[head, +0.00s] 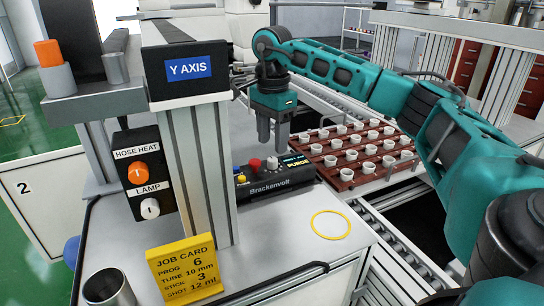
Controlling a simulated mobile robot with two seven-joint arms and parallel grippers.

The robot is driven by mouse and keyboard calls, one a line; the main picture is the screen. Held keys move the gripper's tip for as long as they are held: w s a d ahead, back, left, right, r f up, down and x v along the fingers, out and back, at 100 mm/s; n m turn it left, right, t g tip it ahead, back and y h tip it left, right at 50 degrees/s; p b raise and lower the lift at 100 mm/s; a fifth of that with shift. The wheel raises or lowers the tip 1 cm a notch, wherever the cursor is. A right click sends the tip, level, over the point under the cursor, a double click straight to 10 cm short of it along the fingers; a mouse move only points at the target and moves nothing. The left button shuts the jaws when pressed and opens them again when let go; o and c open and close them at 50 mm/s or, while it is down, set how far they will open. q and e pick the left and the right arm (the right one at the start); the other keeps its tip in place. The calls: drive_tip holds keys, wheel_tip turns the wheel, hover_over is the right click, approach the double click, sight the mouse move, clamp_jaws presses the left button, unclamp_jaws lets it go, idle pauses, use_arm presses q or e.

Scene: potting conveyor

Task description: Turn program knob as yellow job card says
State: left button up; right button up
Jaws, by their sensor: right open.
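The yellow job card (184,268) stands at the front of the bench and reads PROG 6, TUBE 10 mm, STICK 3, SHOT 12 ml. The black Brackenvolf control box (275,190) sits behind it to the right. The box has a red button (254,164), a small lit display (295,161) with PURGE lettering, and a small grey knob (272,163) between them. Knob markings are too small to read. My right gripper (275,149) is open, fingers pointing down, just above or behind the grey knob; contact cannot be told. My left gripper is out of view.
An aluminium post with a Y AXIS sign (188,68) stands left of the control box. A switch box (145,175) with HOSE HEAT and LAMP hangs on it. A red-brown tray (345,178) of white cups lies right. A yellow ring (331,225) and metal cup (106,288) are on the bench.

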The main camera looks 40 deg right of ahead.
sight(272, 159)
drive_tip(key=shift+f, duration=2.3)
clamp_jaws()
